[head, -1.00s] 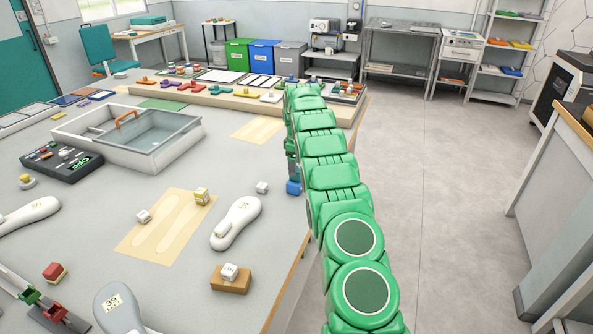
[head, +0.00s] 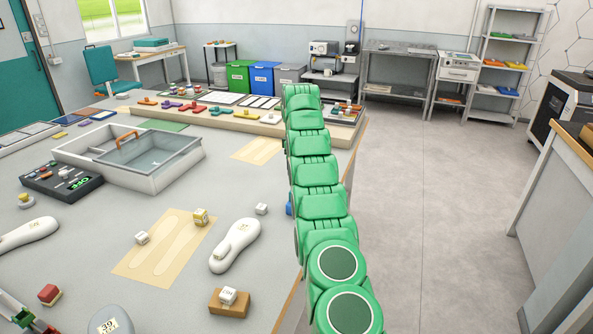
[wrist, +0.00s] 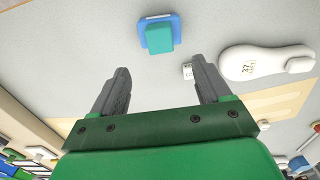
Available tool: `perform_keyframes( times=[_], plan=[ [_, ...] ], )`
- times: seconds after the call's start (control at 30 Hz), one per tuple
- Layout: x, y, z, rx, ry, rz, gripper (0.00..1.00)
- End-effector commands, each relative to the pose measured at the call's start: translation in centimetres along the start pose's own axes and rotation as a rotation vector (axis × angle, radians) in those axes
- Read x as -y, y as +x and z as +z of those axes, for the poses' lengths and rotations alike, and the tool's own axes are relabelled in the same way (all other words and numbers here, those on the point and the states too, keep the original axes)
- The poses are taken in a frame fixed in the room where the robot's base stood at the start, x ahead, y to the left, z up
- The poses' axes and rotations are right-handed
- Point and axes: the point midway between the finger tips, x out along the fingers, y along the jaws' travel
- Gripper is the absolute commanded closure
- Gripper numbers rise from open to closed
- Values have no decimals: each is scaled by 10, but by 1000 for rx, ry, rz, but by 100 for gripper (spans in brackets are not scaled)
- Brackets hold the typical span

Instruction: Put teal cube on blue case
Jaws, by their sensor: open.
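The teal cube (wrist: 160,40) sits on the blue case (wrist: 177,28) at the top middle of the wrist view, and part of the case shows around it. My gripper (wrist: 160,66) is open and empty. Its two fingers point toward the cube and case, with a visible gap between fingertips and cube. In the head view only a sliver of blue (head: 289,207) shows beside my green arm, which hides the rest; the cube and my gripper are hidden there.
A white shoe last (head: 235,246) and a small white cube (head: 262,209) are near the table's right edge. A beige insole sheet (head: 165,248) lies left of them. A long wooden board (head: 215,121) with coloured parts runs along the back. Open floor lies right of the table.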

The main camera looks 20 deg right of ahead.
Motion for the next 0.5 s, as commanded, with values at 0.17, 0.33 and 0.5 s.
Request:
perform_keyframes(
  times=[0.17, 0.33, 0.5],
  plan=[
    [0, -1, 1, 0, 0, 0, 23],
    [3, -6, 0, 0, 7, -1, 23],
    [19, -25, -5, 4, 36, -10, 23]
  ],
)
